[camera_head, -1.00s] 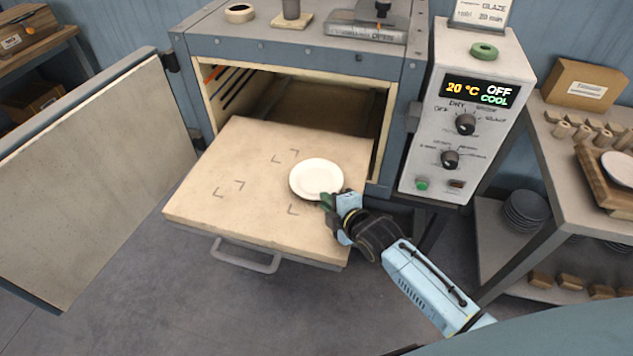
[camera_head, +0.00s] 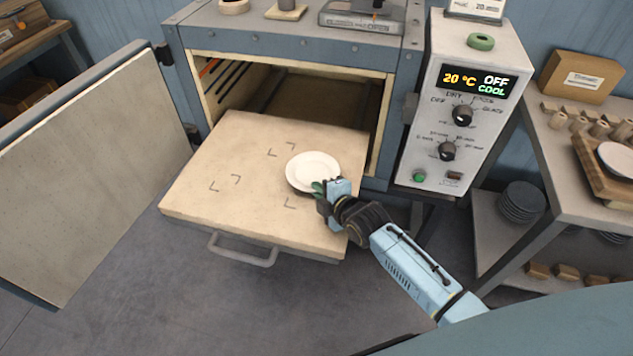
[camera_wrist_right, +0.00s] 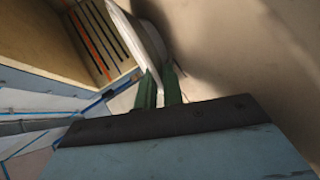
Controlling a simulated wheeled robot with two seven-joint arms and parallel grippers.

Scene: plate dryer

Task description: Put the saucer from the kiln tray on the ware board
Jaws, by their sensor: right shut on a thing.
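The white saucer (camera_head: 313,171) is over the right part of the pulled-out kiln tray (camera_head: 200,199). My right gripper (camera_head: 320,190) is shut on the saucer's near rim. In the right wrist view the green fingers (camera_wrist_right: 158,88) pinch the saucer (camera_wrist_right: 146,38), which shows edge-on. I cannot tell for sure whether the saucer still touches the tray. A wooden ware board (camera_head: 592,165) lies on the shelf table at the right edge, with a white dish (camera_head: 618,160) on it. My left gripper is not in view.
The kiln's open door (camera_head: 90,180) stands at the left. The control box (camera_head: 460,110) stands between the kiln and the shelf table (camera_head: 550,150). Small clay pieces (camera_head: 590,124) and a cardboard box (camera_head: 580,75) stand behind the ware board. Dark stacked plates (camera_head: 522,202) sit on the lower shelf.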

